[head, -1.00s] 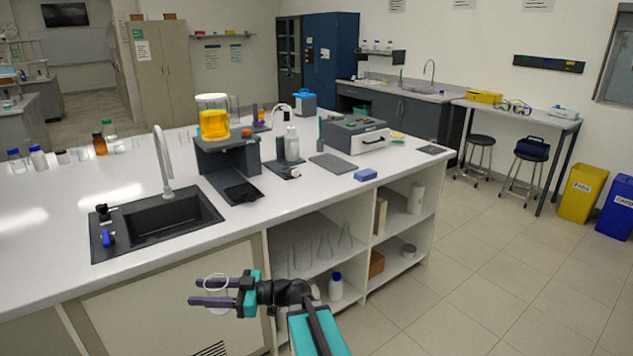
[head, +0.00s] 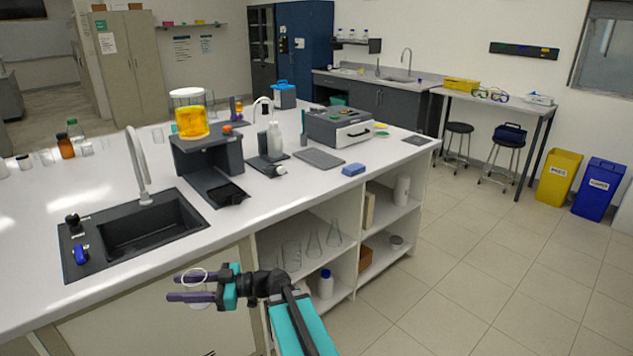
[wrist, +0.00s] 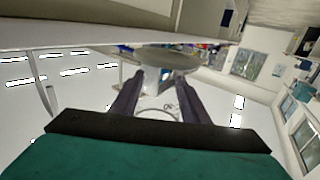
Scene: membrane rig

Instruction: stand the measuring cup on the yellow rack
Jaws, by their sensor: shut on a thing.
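The measuring cup (head: 200,306) is clear, with a pale round rim, and looks roughly upright in the head view. My gripper (head: 174,287) is shut on it, with the purple-grey fingers at either side below the rim. It is in front of the white bench, over the floor side. The wrist view shows the clear cup (wrist: 158,104) between the fingers of my gripper (wrist: 155,78). A low yellow thing (head: 456,92), which may be the yellow rack, lies on the far side table, well away from my gripper. Its details are too small to tell.
The white bench (head: 300,190) with a dark sink (head: 150,225) and open shelves stands close ahead. Stools (head: 500,158) stand under the side table (head: 515,106). Yellow (head: 557,178) and blue (head: 598,188) bins stand at right. The floor at right is clear.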

